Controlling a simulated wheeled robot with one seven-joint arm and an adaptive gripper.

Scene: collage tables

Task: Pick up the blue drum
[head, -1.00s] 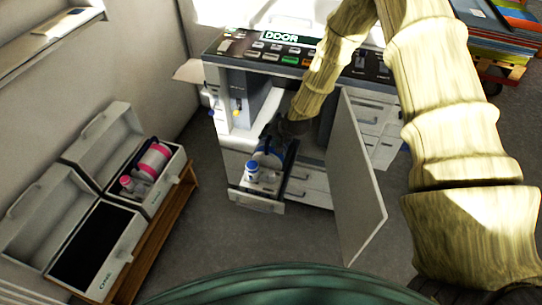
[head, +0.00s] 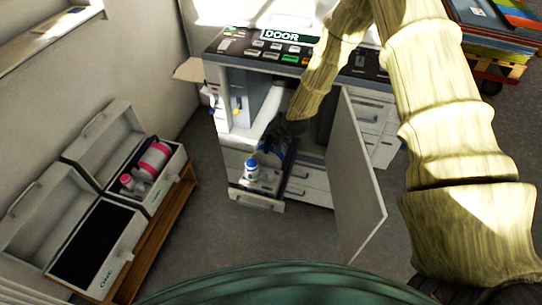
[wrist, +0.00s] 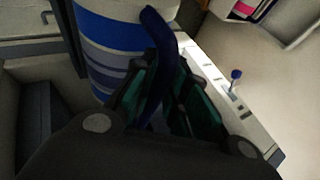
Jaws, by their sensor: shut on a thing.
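The blue drum (head: 270,146) is at the open drawer of the white machine in the head view, partly hidden by my gripper. In the wrist view, the drum (wrist: 112,42) is a white cylinder with blue and grey bands, and a dark blue handle. My gripper (wrist: 165,100) has its green fingers closed around that handle. In the head view, my gripper (head: 290,128) is dark and sits right above the drum. The fingertips are partly hidden.
A blue-capped bottle (head: 251,169) stands in the open drawer (head: 258,201). An open cabinet door (head: 355,180) stands right of it. At left, an open case (head: 172,178) holds a pink drum and pink-capped bottle. Another open case (head: 95,250) has an empty dark inside.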

